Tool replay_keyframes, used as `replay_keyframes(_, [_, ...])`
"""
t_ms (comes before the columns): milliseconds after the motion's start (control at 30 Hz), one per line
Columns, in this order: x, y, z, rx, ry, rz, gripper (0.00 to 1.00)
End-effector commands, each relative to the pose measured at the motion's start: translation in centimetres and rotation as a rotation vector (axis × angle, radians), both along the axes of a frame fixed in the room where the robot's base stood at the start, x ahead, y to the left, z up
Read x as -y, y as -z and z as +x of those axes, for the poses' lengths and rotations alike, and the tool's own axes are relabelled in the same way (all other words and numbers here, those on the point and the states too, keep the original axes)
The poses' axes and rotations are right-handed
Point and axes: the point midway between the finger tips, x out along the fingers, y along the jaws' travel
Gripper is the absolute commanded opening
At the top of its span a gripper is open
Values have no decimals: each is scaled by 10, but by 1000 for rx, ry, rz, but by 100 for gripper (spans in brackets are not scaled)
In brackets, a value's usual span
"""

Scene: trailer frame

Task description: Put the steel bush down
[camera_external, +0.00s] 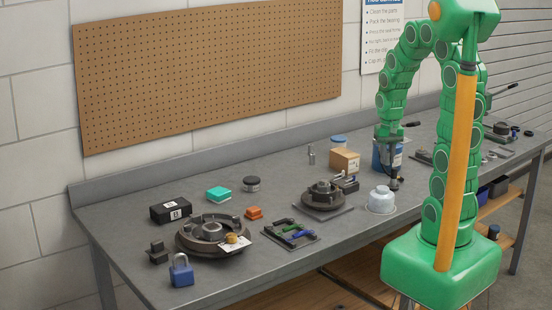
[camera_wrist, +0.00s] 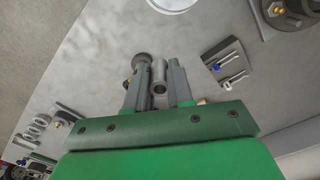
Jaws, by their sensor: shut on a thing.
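The steel bush (camera_wrist: 158,76) is a short grey hollow cylinder between the two fingers of my gripper (camera_wrist: 156,84) in the wrist view. The fingers are shut on it, with its bore facing the camera. In the external view my gripper (camera_external: 394,184) points down over the grey bench, just right of a clear, pale domed jar (camera_external: 381,198). The bush is too small there to tell apart from the fingertips. I cannot tell whether it touches the bench top.
A blue tin (camera_external: 380,155) and cardboard box (camera_external: 345,160) stand behind my gripper. A dark hub on a plate (camera_external: 323,209) lies left of the jar; a larger hub (camera_external: 184,240) is farther left. A dark round part (camera_wrist: 145,61) shows beside the fingers. Bare bench (camera_wrist: 205,25) lies around them.

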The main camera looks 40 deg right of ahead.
Motion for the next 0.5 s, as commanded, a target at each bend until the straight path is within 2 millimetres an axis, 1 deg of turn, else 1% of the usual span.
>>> replay_keyframes(133, [-2, -5, -9, 2, 0, -1, 0])
replay_keyframes(300, [-3, -9, -13, 3, 0, -1, 0])
replay_keyframes(367, [-3, -11, -10, 4, -1, -1, 0])
replay_keyframes(433, [-1, -14, -3, 4, -4, -1, 0])
replay_keyframes(500, [1, -20, 9, 6, -7, -1, 0])
